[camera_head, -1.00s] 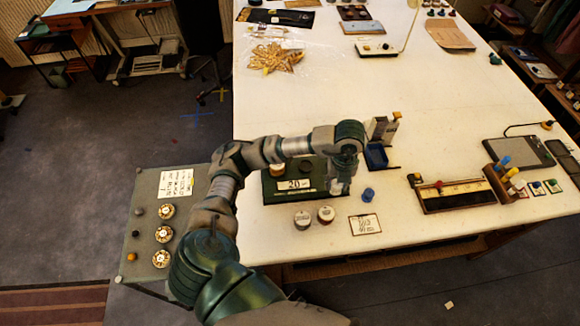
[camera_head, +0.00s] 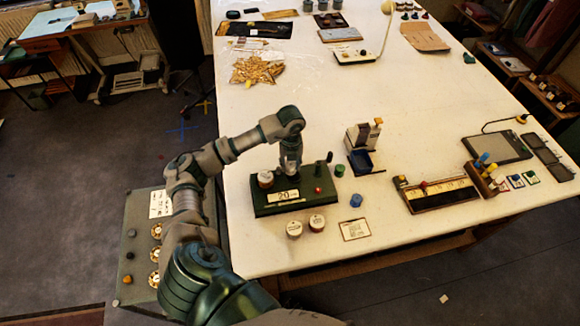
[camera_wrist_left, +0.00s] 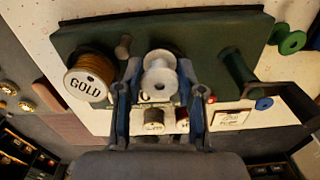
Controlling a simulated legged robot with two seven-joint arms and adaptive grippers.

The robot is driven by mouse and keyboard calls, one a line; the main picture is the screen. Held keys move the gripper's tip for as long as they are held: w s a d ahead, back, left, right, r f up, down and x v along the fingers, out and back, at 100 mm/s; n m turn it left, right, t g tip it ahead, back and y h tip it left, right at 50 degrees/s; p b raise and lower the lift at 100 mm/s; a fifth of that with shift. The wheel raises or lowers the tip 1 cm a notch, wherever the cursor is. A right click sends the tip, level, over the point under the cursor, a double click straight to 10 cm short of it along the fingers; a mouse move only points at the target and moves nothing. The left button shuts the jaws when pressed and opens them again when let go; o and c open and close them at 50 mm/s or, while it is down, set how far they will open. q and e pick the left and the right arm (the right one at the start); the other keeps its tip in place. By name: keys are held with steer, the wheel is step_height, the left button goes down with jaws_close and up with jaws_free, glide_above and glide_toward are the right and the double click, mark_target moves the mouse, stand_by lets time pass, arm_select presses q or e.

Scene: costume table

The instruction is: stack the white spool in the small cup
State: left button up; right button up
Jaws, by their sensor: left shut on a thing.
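The white spool (camera_wrist_left: 160,80) sits between the fingertips of my left gripper (camera_wrist_left: 158,92) in the left wrist view. The gripper is shut on it. In the head view, my left gripper (camera_head: 290,165) points down over the middle of the green rack (camera_head: 272,206); the spool is hard to make out there. I cannot tell whether it touches the rack. A gold-labelled spool (camera_wrist_left: 89,78) stands on the rack to the left. Small grey cup-like containers (camera_head: 335,5) stand at the far table edge; I cannot tell whether one is the small cup. My right gripper is not in view.
A green spool (camera_head: 340,170), a blue spool (camera_head: 356,201) and two pale-topped spools (camera_head: 294,229) stand near the rack. A blue-trayed device (camera_head: 362,158) is to its right, with a small card (camera_head: 354,230) in front. The middle of the table is clear.

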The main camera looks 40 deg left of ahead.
mark_target(294, 167)
arm_select(q)
steer(key=shift+d+f, duration=0.7)
steer(key=shift+f, duration=0.1)
steer(key=shift+c, duration=0.4)
steer(key=shift+s+d, duration=0.1)
steer(key=shift+d, duration=0.25)
steer(key=o, duration=0.5)
steer(key=shift+d+r, duration=0.1)
steer(key=shift+d, duration=0.05)
steer(key=o, duration=0.4)
steer(key=shift+a, duration=0.7)
steer(key=shift+a+r, duration=0.1)
steer(key=shift+r, duration=0.05)
step_height(294, 167, up, 3)
steer(key=shift+r, duration=0.1)
steer(key=shift+r+b, duration=0.65)
steer(key=shift+r, duration=3.45)
steer(key=shift+d, duration=0.4)
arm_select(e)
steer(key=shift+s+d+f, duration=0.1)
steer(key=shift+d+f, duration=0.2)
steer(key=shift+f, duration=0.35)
